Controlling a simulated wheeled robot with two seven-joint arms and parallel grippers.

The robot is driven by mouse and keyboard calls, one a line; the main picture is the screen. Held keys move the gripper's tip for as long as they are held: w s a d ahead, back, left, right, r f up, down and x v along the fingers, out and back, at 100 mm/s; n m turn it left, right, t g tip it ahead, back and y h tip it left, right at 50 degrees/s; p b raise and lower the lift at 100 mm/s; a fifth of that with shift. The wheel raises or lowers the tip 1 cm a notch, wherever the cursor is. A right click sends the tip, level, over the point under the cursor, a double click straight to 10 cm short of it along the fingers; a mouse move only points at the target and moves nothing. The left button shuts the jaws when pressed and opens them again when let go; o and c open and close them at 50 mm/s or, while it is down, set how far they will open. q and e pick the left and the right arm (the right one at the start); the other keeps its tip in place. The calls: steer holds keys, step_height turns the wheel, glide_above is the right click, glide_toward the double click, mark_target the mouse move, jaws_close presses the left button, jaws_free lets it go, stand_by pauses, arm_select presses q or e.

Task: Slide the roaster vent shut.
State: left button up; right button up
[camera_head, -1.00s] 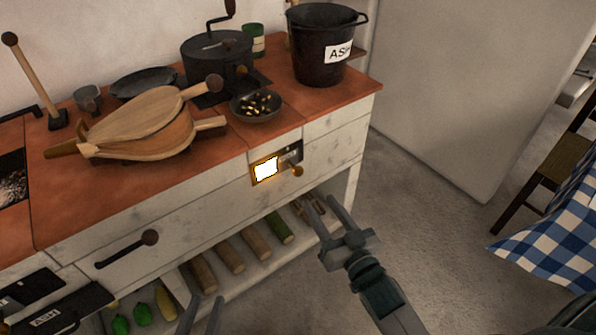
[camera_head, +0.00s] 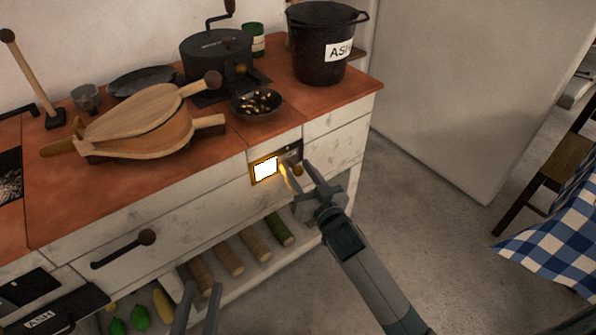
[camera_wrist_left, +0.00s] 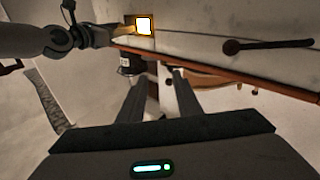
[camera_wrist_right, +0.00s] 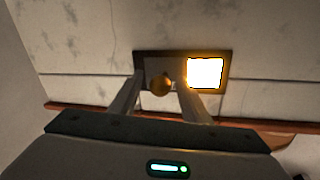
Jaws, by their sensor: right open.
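The roaster vent (camera_head: 264,170) is set in the white front of the counter. Its left part glows bright as an uncovered opening; a dark plate (camera_head: 289,156) with a round brass knob (camera_head: 298,170) is at its right. In the right wrist view the knob (camera_wrist_right: 160,85) shows beside the glowing opening (camera_wrist_right: 205,73). My right gripper (camera_head: 296,168) is open, with one finger on each side of the knob; contact cannot be told. My left gripper (camera_head: 202,289) is open and empty, low in front of the counter; its fingers also show in the left wrist view (camera_wrist_left: 155,85).
Bellows (camera_head: 140,130), a bowl of beans (camera_head: 256,104), a roaster drum (camera_head: 217,62) and an ash bucket (camera_head: 322,50) stand on the countertop. A drawer handle (camera_head: 124,249) sticks out at left. Logs (camera_head: 228,258) lie on the lower shelf.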

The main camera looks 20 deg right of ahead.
arm_select(q)
steer(key=shift+r, duration=0.1)
arm_select(e)
steer(key=shift+w, duration=0.15)
jaws_close()
